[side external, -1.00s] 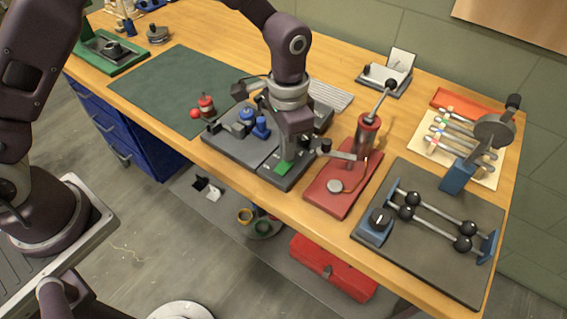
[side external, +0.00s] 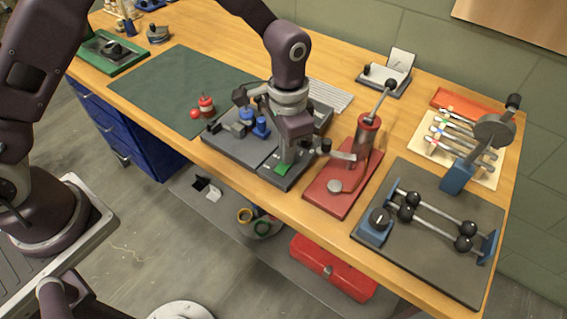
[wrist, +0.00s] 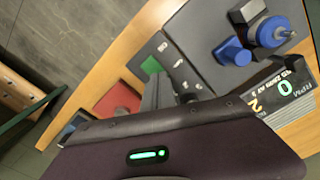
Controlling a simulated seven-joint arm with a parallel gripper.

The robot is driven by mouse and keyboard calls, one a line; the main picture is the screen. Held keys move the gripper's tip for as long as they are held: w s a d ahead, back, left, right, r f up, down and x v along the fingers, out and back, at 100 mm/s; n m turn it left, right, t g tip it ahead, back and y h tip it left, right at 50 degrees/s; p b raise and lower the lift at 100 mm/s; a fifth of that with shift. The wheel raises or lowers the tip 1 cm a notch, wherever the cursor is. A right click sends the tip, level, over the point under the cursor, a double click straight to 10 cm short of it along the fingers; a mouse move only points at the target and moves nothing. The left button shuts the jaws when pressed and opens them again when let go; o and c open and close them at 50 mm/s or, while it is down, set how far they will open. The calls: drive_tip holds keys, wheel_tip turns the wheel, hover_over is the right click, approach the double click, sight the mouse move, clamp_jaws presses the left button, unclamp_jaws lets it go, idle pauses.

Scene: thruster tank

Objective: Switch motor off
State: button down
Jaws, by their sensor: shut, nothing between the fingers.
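A grey thruster board (side external: 226,140) sits on the bench. It carries a blue motor-like part (side external: 248,116) and a blue knob-like block (side external: 261,128); both also show at the upper right of the wrist view (wrist: 271,31). A green square (side external: 283,169) lies on the dark strip at the board's near right end, and in the wrist view (wrist: 151,66) beside small white markings. My gripper (side external: 287,157) is shut and empty, pointing down over this strip close to the green square. Whether its tips touch the panel is unclear.
A red-based pump device (side external: 342,180) stands close on the right of my gripper, its side arm near my fingers. A grey board with black-knobbed rods (side external: 425,235) lies further right. A small red part (side external: 206,105) stands left of the board. The green mat (side external: 165,85) is mostly clear.

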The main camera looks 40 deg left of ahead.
drive_tip(key=shift+f, duration=0.4)
drive_tip(key=shift+r, duration=3.55)
drive_tip(key=s+a+r+n+t, duration=0.1)
drive_tip(key=s+a+r, duration=0.3)
drive_tip(key=r, duration=0.3)
drive_tip(key=s+a+r+n+t, duration=0.2)
drive_tip(key=s+a+r, duration=0.25)
drive_tip(key=r, duration=0.25)
drive_tip(key=s+a+r+n+t, duration=0.1)
drive_tip(key=s+a, duration=0.2)
drive_tip(key=s, duration=0.4)
drive_tip(key=s+a+r+n+t, duration=0.1)
drive_tip(key=s+a+n, duration=0.1)
drive_tip(key=s, duration=0.6)
drive_tip(key=shift+a+r+t, duration=0.3)
drive_tip(key=shift+a+r, duration=0.05)
drive_tip(key=shift+a, duration=0.3)
